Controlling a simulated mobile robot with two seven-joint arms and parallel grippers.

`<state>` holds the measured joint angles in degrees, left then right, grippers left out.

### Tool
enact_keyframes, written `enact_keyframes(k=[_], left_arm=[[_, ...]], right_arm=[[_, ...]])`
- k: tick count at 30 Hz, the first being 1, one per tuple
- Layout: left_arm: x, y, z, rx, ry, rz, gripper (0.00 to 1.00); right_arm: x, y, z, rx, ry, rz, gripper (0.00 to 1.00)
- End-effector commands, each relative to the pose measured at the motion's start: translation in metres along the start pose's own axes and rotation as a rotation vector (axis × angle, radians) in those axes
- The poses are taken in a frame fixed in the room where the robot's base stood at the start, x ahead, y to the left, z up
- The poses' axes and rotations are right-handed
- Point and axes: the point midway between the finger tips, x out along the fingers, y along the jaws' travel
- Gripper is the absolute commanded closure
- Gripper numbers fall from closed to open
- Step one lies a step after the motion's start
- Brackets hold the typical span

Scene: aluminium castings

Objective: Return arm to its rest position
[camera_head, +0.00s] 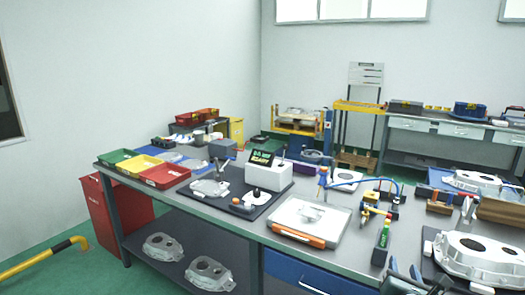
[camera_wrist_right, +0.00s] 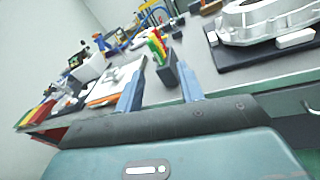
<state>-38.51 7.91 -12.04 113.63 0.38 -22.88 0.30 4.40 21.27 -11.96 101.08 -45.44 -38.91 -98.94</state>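My right gripper (camera_head: 416,271) shows at the bottom right of the head view, low in front of the workbench's front edge. In the right wrist view my right gripper (camera_wrist_right: 158,82) has its two blue-grey fingers spread apart with nothing between them. The gripper is apart from the bench objects. My left arm and left gripper are not in view.
The grey workbench (camera_head: 215,203) carries colored bins, a white case (camera_head: 310,222), a dark cup of colored pens (camera_head: 381,243) and a large aluminium casting (camera_head: 482,258) near the right gripper. A yellow rail (camera_head: 40,258) stands at lower left.

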Motion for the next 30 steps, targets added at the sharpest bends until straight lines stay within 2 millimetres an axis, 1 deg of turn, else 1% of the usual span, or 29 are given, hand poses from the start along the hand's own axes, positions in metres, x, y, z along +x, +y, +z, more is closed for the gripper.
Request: enact_keyframes(k=[1,2,3,5,6,8,9,11,12,13,15,18,21,24,30], left_arm=[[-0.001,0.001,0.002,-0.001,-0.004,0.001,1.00],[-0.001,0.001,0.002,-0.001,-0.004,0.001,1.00],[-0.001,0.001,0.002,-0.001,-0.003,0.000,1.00],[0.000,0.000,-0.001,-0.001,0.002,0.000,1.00],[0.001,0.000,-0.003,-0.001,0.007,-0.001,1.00],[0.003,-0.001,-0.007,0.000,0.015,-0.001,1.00],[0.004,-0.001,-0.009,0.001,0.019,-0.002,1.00],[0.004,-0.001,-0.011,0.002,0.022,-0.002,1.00],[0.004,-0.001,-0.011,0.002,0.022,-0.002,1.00],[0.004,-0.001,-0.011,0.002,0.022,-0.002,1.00],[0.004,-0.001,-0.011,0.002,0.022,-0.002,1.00],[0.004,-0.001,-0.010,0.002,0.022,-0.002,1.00],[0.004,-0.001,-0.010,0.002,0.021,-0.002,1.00],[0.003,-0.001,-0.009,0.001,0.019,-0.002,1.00],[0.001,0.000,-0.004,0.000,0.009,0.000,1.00]], right_arm=[[-0.015,0.000,-0.028,0.144,0.071,0.011,0.62],[-0.024,0.000,-0.042,0.235,0.111,0.015,0.62],[-0.036,0.001,-0.062,0.360,0.166,0.015,0.62],[-0.057,0.002,-0.091,0.564,0.253,0.002,0.62],[-0.074,0.003,-0.110,0.710,0.313,-0.018,0.62],[-0.101,0.004,-0.138,0.944,0.404,-0.065,0.62],[-0.121,0.005,-0.156,1.109,0.464,-0.111,0.62],[-0.152,0.007,-0.179,1.361,0.543,-0.198,0.62],[-0.173,0.008,-0.192,1.527,0.589,-0.267,0.62],[-0.188,0.009,-0.200,1.645,0.616,-0.321,0.62],[-0.219,0.010,-0.215,1.901,0.662,-0.455,0.62],[-0.254,0.012,-0.228,2.189,0.687,-0.632,0.62],[-0.275,0.013,-0.234,2.375,0.685,-0.760,0.62],[-0.285,0.014,-0.236,2.469,0.677,-0.827,0.62],[-0.287,0.014,-0.237,2.493,0.675,-0.845,0.62]])
